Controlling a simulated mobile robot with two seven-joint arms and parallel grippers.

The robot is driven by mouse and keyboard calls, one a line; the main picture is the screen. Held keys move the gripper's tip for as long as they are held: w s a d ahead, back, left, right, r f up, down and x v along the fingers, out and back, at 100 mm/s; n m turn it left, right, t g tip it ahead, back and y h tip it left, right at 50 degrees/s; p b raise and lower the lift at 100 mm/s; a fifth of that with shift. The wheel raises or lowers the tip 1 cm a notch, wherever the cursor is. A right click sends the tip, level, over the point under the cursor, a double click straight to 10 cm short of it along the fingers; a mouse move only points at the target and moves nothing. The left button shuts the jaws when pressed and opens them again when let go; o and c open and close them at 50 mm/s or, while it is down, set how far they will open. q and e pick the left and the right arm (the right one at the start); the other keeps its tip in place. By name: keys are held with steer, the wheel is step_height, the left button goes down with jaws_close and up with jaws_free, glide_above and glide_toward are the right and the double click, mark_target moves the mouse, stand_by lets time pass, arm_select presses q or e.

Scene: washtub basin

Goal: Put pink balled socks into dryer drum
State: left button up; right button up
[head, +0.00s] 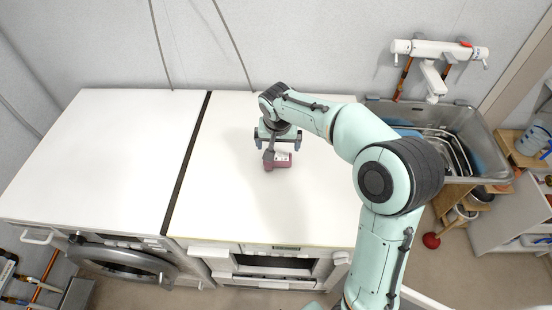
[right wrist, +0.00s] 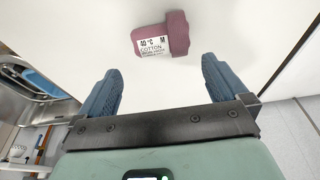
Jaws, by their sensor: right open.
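The pink balled socks (head: 283,163) lie on the white top of the right-hand machine. In the right wrist view the socks (right wrist: 178,30) show a white label with printed text, including "COTTON". My right gripper (head: 278,144) is open above the white top, right by the socks. In the right wrist view the socks are just beyond the tips of the open right gripper (right wrist: 160,68), with nothing between its blue fingers. A machine with a round grey door (head: 120,262) stands at the left; the inside of its drum is hidden. My left gripper is not in view.
The left machine's white top (head: 105,150) is bare, with a dark gap (head: 187,160) between the two machines. A metal sink (head: 478,130) with a wire rack stands at the right below a white tap (head: 436,52). A wall runs along the back.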

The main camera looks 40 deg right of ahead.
mark_target(278, 156)
steer(key=x, duration=0.3)
steer(key=shift+w+f, duration=0.1)
steer(key=shift+a+x, duration=0.2)
steer(key=shift+x, duration=2.45)
steer(key=c, duration=0.8)
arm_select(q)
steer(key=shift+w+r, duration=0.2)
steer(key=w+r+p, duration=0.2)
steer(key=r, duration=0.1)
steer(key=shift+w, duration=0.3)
arm_select(e)
step_height(278, 156, up, 20)
